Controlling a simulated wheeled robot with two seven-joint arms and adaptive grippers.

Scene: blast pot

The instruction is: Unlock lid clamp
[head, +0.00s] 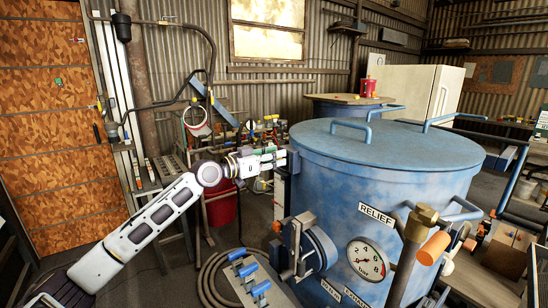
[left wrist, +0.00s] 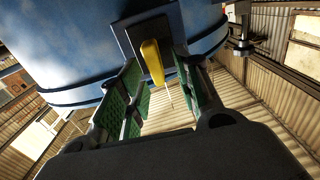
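The large blue pot (head: 330,195) stands right of centre in the head view, its round blue lid (head: 390,148) lying flat on top. In the left wrist view, a yellow lever (left wrist: 152,62) sticks out from a dark plate (left wrist: 142,36) on the blue pot wall (left wrist: 60,45); it looks like the lid clamp. My left gripper (head: 284,158) is at the pot's left side, near the rim. Its green-padded fingers (left wrist: 165,98) are apart, with the lever between them and a visible gap on the left finger's side. The clamp cannot be made out in the head view. My right gripper is not in view.
A pressure gauge (head: 366,260), a RELIEF label (head: 377,214) and a brass valve (head: 420,222) with an orange end are on the pot's front. Blue-handled levers (head: 250,272) stand at lower centre. A red bucket (head: 221,205) is behind my left arm.

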